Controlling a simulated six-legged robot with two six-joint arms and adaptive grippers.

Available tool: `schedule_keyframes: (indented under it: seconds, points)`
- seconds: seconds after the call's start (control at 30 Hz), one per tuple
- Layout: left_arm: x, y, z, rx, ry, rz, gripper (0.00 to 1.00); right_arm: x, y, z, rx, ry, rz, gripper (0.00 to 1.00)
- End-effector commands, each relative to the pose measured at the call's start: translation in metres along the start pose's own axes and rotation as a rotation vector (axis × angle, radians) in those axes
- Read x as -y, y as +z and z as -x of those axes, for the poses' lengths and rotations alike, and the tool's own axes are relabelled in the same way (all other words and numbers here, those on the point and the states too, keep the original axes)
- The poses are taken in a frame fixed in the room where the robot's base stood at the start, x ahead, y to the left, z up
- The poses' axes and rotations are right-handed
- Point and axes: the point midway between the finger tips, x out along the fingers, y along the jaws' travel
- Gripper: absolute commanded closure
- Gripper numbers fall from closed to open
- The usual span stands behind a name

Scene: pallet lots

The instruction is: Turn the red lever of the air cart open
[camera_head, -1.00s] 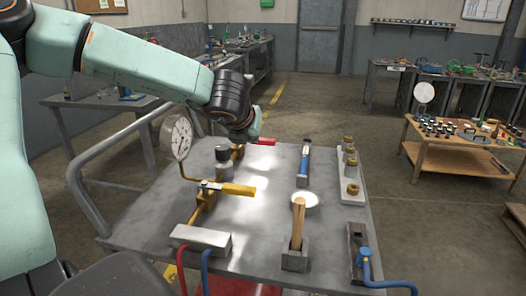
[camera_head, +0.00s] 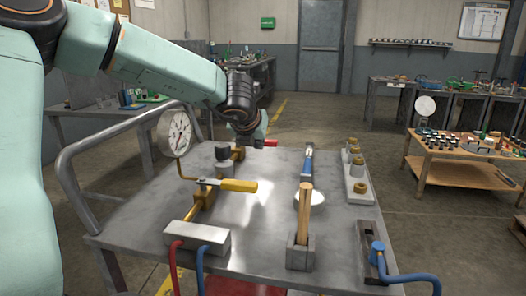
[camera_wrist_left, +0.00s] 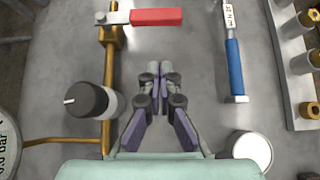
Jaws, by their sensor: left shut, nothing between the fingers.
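The red lever (camera_wrist_left: 156,17) sits at the top of the left wrist view, lying crosswise to the brass pipe (camera_wrist_left: 107,80) and pointing right. In the head view only part of the red lever (camera_head: 269,143) shows beside my left gripper (camera_head: 250,140). In the left wrist view my left gripper (camera_wrist_left: 159,70) is shut and empty. Its tips appear below the lever in the picture, with a visible gap. The air cart (camera_head: 150,213) has a grey metal top. My right gripper is not in view.
A black-topped knob (camera_wrist_left: 87,101) stands left of the gripper. A yellow lever (camera_head: 238,186) and pressure gauge (camera_head: 176,133) are on the near pipe.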

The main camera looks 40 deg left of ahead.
Motion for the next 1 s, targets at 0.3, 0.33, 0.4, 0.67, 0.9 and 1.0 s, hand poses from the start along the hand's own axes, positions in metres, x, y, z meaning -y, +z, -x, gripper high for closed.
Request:
schedule_keyframes:
  seconds: [0.3, 0.33, 0.4, 0.67, 0.9, 1.0]
  points:
    - [-0.001, 0.007, -0.053, -0.002, 0.004, -0.002, 1.00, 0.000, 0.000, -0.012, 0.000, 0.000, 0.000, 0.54]
    - [-0.001, 0.010, -0.056, -0.001, 0.004, 0.000, 1.00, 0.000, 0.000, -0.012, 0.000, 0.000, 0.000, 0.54]
    - [0.000, 0.015, -0.061, -0.001, 0.003, 0.000, 1.00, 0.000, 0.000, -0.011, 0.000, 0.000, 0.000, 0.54]
    - [0.000, 0.025, -0.072, -0.002, 0.001, 0.000, 1.00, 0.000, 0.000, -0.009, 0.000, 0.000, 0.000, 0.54]
    - [0.000, 0.026, -0.073, -0.001, 0.000, 0.001, 1.00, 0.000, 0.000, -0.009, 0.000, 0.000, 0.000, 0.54]
    - [0.000, 0.026, -0.073, -0.002, 0.000, 0.001, 1.00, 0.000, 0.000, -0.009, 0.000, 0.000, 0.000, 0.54]
